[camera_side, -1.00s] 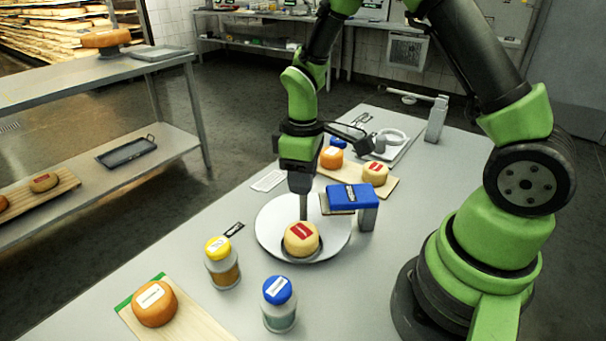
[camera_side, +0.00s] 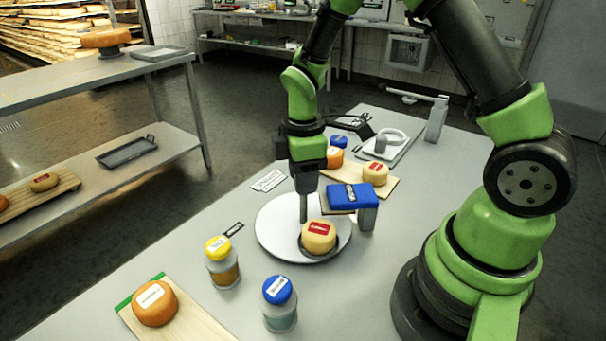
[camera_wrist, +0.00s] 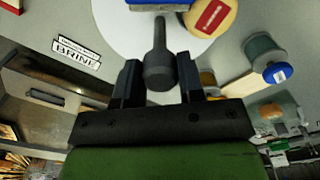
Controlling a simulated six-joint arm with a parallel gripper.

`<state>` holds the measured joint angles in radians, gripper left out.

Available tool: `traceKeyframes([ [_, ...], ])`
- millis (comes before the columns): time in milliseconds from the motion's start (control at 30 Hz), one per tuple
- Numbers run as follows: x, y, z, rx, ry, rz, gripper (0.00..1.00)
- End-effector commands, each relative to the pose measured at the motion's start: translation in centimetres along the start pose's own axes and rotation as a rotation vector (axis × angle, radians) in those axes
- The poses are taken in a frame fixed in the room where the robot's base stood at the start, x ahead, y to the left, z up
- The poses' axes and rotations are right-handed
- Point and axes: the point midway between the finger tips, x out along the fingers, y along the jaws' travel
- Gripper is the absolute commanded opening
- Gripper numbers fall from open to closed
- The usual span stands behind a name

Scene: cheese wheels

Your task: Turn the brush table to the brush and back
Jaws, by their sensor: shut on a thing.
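The brush table is a round white turntable (camera_side: 275,230) on the grey worktop; it also shows in the wrist view (camera_wrist: 115,25). A pale cheese wheel with a red label (camera_side: 319,237) sits in a dark holder at its front right. The brush (camera_side: 350,195), a blue block with bristles beneath on a grey post, reaches over the turntable's back right edge. My gripper (camera_side: 304,190) points down over the turntable, shut on a dark grey upright handle (camera_wrist: 158,65).
A yellow-capped bottle (camera_side: 222,262) and a blue-capped bottle (camera_side: 279,303) stand in front. An orange cheese (camera_side: 155,303) lies on a board at front left. More cheeses (camera_side: 374,173) sit on a board behind the brush. A BRINE card (camera_wrist: 77,52) lies left of the turntable.

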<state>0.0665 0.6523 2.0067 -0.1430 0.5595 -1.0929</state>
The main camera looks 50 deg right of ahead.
Motion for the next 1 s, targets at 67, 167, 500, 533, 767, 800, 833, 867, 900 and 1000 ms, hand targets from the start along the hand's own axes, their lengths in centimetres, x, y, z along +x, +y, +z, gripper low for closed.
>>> traceKeyframes([
  [67, -0.13, 0.02, -0.01, -0.036, 0.002, 0.002, 0.00],
  [167, -0.13, 0.02, -0.01, -0.087, 0.002, 0.002, 0.00],
  [500, -0.14, 0.01, -0.01, -0.256, 0.002, 0.002, 0.00],
  [533, -0.14, 0.00, -0.01, -0.271, 0.002, 0.002, 0.00],
  [767, -0.14, -0.01, -0.01, -0.386, 0.002, 0.002, 0.00],
  [800, -0.14, -0.01, -0.01, -0.406, 0.002, 0.002, 0.00],
  [833, -0.14, -0.01, -0.01, -0.421, 0.002, 0.002, 0.00],
  [867, -0.14, -0.01, -0.01, -0.436, 0.002, 0.002, 0.00],
  [900, -0.14, -0.01, -0.01, -0.456, 0.002, 0.002, 0.00],
  [1000, -0.14, -0.02, -0.01, -0.506, 0.002, 0.002, 0.00],
])
